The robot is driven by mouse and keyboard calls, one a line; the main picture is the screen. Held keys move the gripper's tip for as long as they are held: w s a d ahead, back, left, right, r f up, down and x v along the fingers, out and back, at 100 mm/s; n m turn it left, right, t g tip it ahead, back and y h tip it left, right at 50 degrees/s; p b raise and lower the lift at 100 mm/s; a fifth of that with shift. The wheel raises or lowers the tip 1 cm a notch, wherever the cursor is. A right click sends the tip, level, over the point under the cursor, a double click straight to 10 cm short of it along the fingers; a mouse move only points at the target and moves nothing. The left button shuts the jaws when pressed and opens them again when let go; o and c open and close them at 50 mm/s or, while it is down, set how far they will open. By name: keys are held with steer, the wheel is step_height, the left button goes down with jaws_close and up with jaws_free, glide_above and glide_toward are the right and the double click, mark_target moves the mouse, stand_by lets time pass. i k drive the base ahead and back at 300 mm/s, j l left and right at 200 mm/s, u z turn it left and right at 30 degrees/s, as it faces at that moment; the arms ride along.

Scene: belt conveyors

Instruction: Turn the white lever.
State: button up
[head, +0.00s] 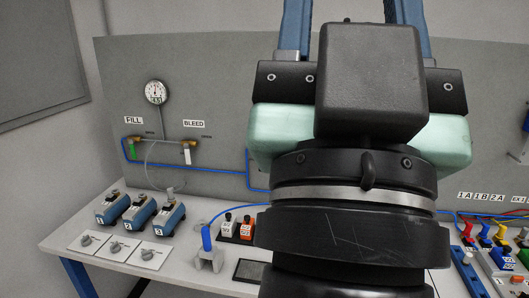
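The white lever (187,156) hangs down from a small brass valve under the BLEED label (194,123) on the grey back panel. It is left of my gripper (351,10), and nothing touches it. My gripper is seen from behind, large and close on the right half of the head view. Its two blue fingers stand wide apart on either side of a black box, and their tips are cut off by the top edge. No object shows between the fingers, though the box hides much of the gap.
A green lever (132,150) hangs under the FILL label (134,120), below a round gauge (156,92). Blue numbered units (141,213), knob plates (148,255) and a grey stand with a blue hose (208,258) occupy the bench. Coloured connectors (501,258) stand at right.

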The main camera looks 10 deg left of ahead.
mark_target(186, 145)
steer(key=i+j, duration=0.3)
steer(key=j, duration=0.15)
steer(key=i+j, duration=0.65)
steer(key=j, duration=0.3)
steer(key=i+j, duration=0.3)
steer(key=j, duration=0.15)
steer(key=i+j, duration=0.3)
steer(key=j, duration=0.15)
